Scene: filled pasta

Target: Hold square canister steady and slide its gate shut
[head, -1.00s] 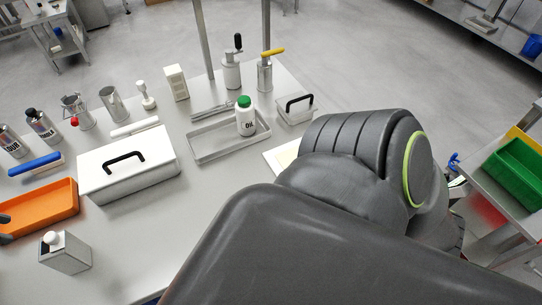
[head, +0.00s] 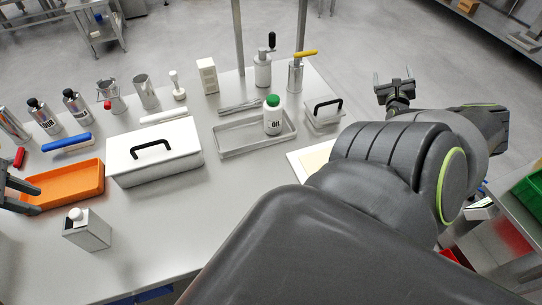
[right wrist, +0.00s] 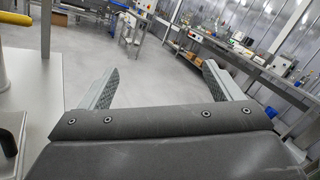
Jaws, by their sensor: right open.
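A grey square canister (head: 88,232) with a round white knob on top stands upright at the front left of the table in the head view. Its gate cannot be made out clearly. My left gripper (head: 34,196) comes in at the left edge, by the orange tray and apart from the canister; its two dark fingers are spread with nothing between them. My right gripper (head: 394,78) is open and empty, beyond the table's right side and far from the canister.
An orange tray (head: 96,190) and a white box with a black handle (head: 185,168) lie behind the canister. A grey tray (head: 230,152) holds a green-capped oil bottle (head: 272,118). Several bottles line the back. Table around the canister's right is clear.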

